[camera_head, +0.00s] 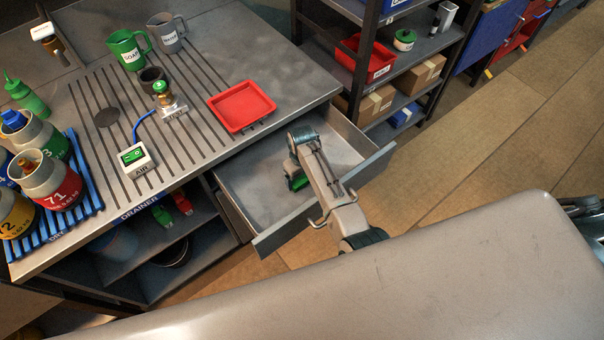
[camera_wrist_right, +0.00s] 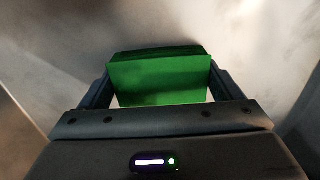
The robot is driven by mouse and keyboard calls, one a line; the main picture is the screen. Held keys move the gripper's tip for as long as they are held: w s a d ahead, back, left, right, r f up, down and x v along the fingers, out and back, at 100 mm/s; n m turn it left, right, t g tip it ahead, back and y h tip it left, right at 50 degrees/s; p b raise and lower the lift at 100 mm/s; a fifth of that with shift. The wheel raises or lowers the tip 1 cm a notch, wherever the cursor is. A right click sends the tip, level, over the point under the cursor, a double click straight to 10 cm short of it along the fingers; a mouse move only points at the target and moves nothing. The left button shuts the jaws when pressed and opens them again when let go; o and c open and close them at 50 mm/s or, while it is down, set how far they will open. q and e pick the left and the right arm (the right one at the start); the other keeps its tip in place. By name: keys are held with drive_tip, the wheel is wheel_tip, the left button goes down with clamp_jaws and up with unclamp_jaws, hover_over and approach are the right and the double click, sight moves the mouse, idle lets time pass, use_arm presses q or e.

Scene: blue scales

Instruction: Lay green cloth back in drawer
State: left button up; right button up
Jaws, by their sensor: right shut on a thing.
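The drawer (camera_head: 259,240) is pulled open below the bench top, and its grey floor is mostly bare. My right gripper (camera_head: 297,181) reaches down inside the drawer, near its middle. It is shut on the green cloth (camera_head: 300,183), of which only a small part shows beside the gripper in the head view. In the right wrist view the green cloth (camera_wrist_right: 160,78) fills the space between the two fingers as a flat folded block. Whether it touches the drawer floor is not clear. My left gripper is not in view.
A red tray (camera_head: 242,107) lies on the bench top just above the drawer. A shelf rack (camera_head: 362,75) stands behind the drawer.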

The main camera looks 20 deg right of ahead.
drive_tip(key=o, duration=0.8)
drive_tip(key=shift+f, duration=0.1)
wheel_tip(320, 180, up, 12)
drive_tip(key=shift+r+b, duration=0.15)
drive_tip(key=shift+b, duration=0.55)
